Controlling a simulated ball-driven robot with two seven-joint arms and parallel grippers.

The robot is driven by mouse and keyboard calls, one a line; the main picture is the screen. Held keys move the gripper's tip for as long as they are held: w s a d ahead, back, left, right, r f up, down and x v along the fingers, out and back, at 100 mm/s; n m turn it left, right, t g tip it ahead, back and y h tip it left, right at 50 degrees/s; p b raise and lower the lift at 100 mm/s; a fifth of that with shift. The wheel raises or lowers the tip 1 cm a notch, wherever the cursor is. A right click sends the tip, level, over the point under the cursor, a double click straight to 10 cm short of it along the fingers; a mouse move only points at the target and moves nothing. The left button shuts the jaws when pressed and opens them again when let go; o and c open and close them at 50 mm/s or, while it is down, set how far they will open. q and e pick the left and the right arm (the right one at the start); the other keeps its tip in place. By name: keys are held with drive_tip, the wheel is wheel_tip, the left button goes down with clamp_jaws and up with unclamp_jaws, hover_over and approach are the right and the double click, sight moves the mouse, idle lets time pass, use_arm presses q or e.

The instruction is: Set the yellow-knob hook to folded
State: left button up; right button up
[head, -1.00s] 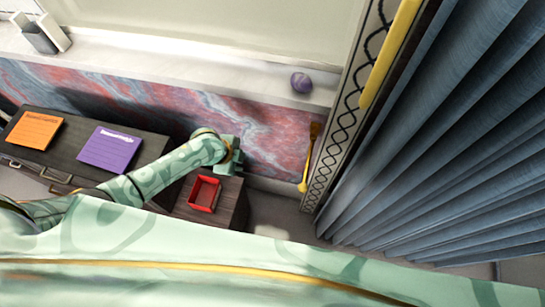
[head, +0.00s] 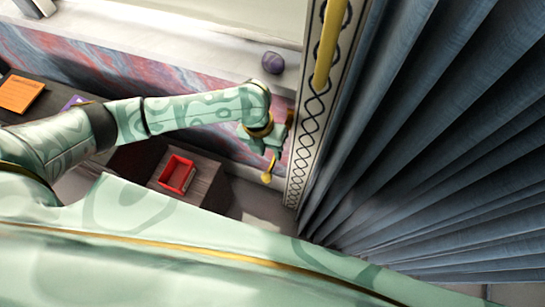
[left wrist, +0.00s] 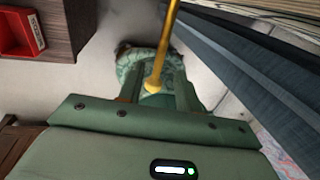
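The hook has a yellow arm and rounded knob (head: 267,178); its mount on the marbled wall is mostly hidden behind my left gripper in the head view. My left gripper (head: 264,146) is at the hook, just above the knob in that view. The hook's arm runs up from the knob to the top edge. I see no clear finger contact. The exact fold angle cannot be told. My right gripper is not in view.
A blue curtain (head: 420,150) and a patterned trim strip (head: 311,120) stand close right of the hook. A red tray (head: 177,173) sits on a wooden cabinet (head: 205,185). A purple ball (head: 272,62) is on the ledge above. An orange pad (head: 20,93) lies far left.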

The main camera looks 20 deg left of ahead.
sight(273, 161)
use_arm(q)
drive_tip(key=shift+d+f+b, duration=0.2)
drive_tip(key=shift+f+b, duration=0.05)
drive_tip(key=shift+f, duration=0.7)
drive_tip(key=shift+d+f+b, duration=0.15)
drive_tip(key=shift+f+b, duration=0.1)
drive_tip(key=shift+f, duration=0.7)
